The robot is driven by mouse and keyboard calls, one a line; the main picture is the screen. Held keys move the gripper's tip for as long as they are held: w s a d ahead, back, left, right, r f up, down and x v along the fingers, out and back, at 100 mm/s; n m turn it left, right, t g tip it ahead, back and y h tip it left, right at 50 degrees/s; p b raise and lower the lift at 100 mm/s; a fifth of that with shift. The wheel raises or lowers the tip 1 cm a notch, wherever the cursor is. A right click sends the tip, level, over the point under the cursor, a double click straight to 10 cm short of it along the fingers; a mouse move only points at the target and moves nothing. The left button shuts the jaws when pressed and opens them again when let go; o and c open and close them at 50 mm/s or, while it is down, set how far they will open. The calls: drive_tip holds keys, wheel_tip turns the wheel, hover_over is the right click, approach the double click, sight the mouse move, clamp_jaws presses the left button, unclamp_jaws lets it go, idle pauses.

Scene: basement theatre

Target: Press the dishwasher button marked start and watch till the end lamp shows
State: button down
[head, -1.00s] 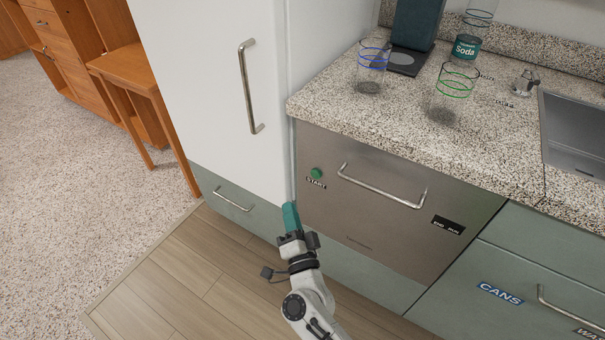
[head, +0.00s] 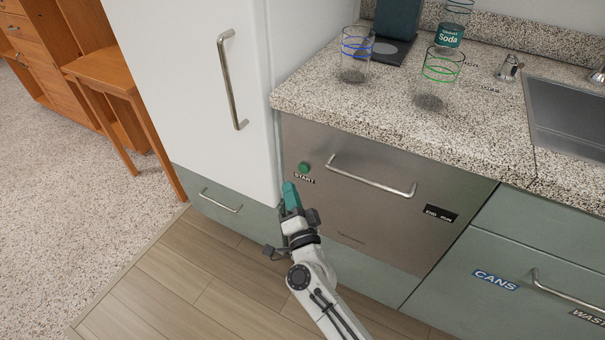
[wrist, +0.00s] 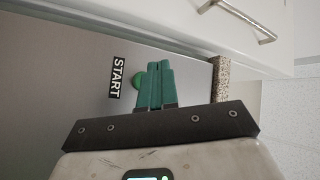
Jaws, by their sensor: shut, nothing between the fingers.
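The dishwasher (head: 375,220) has a steel front under the counter with a bar handle. A round green button (head: 304,168) is at its upper left, above a black START label (head: 304,179). In the wrist view the button (wrist: 138,80) is partly hidden behind my fingers, beside the START label (wrist: 115,77). A dark lamp panel (head: 440,213) is at the right of the front; no lit lamp can be made out. My gripper (head: 289,188) is shut and empty, its teal fingertips just below and left of the button. Contact with the button does not show.
A white fridge (head: 190,70) with a long handle stands at the left. A CANS drawer (head: 500,250) is at the right. Wooden floor (head: 180,270) is clear.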

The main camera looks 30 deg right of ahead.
drive_tip(key=shift+w+d+b, duration=0.4)
drive_tip(key=shift+w+d, duration=0.65)
drive_tip(key=shift+d, duration=0.3)
drive_tip(key=shift+d, duration=0.1)
idle(1.0)
drive_tip(key=shift+w+d, duration=0.2)
drive_tip(key=shift+d, duration=0.1)
drive_tip(key=shift+w+d+r, duration=0.1)
drive_tip(key=shift+w+d, duration=0.2)
drive_tip(key=shift+d, duration=0.05)
idle(1.1)
drive_tip(key=shift+s+a+p, duration=0.3)
drive_tip(key=shift+s+a, duration=0.25)
drive_tip(key=shift+a, duration=0.1)
drive_tip(key=shift+s+a+p, duration=0.65)
drive_tip(key=shift+s+a, duration=0.1)
drive_tip(key=shift+a, duration=0.3)
drive_tip(key=shift+s+a+p, duration=0.6)
drive_tip(key=shift+s+a, duration=0.1)
drive_tip(key=shift+a, duration=0.35)
